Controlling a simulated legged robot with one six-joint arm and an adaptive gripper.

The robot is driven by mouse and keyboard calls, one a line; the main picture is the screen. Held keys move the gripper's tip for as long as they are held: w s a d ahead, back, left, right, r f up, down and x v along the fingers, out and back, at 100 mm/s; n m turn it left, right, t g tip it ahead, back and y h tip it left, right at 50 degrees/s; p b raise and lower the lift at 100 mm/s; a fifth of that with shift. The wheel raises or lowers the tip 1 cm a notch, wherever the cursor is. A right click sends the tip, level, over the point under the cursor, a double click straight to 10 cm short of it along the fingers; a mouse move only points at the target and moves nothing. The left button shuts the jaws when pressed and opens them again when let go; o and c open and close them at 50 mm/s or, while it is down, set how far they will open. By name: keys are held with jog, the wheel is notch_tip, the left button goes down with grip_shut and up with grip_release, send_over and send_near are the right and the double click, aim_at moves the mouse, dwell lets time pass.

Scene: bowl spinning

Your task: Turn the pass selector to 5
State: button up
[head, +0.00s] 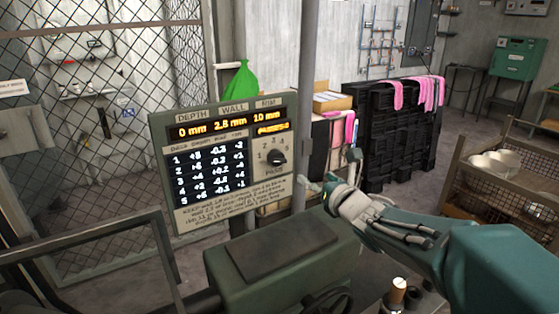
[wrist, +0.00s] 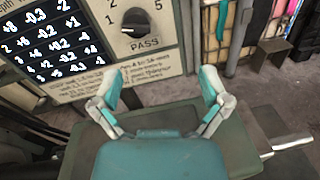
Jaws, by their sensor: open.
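The pass selector is a dark round knob (head: 277,157) on the right of a grey-green panel (head: 160,131), with numbers around its upper side and PASS printed below. The knob also shows at the top of the wrist view (wrist: 136,21), where it is unobstructed. My gripper (head: 332,172) is to the right of the panel in the head view, apart from the knob. In the wrist view my gripper (wrist: 160,88) has its two fingers spread wide with nothing between them, below and right of the knob.
The panel has a lit display (head: 225,128) and a table of numbers (head: 210,175). A grey post (head: 304,100) rises just behind its right edge. A green machine housing (head: 285,255) stands below. A wire-sided crate (head: 500,180) with bowls is at right.

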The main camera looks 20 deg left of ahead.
aim_at(281, 163)
jog(key=w+a+n, duration=0.1)
jog(key=w+a, duration=0.1)
jog(key=a, duration=0.1)
jog(key=w+a+n+y, duration=0.1)
jog(key=w+a, duration=0.1)
jog(key=a, duration=0.2)
jog(key=w+a+n+g, duration=0.1)
jog(key=w+a, duration=0.1)
jog(key=a, duration=0.2)
jog(key=shift+w+a+f+y, duration=0.25)
jog(key=shift+w+y, duration=0.05)
jog(key=shift+w, duration=0.05)
jog(key=shift+c, duration=0.3)
jog(key=c, duration=1.1)
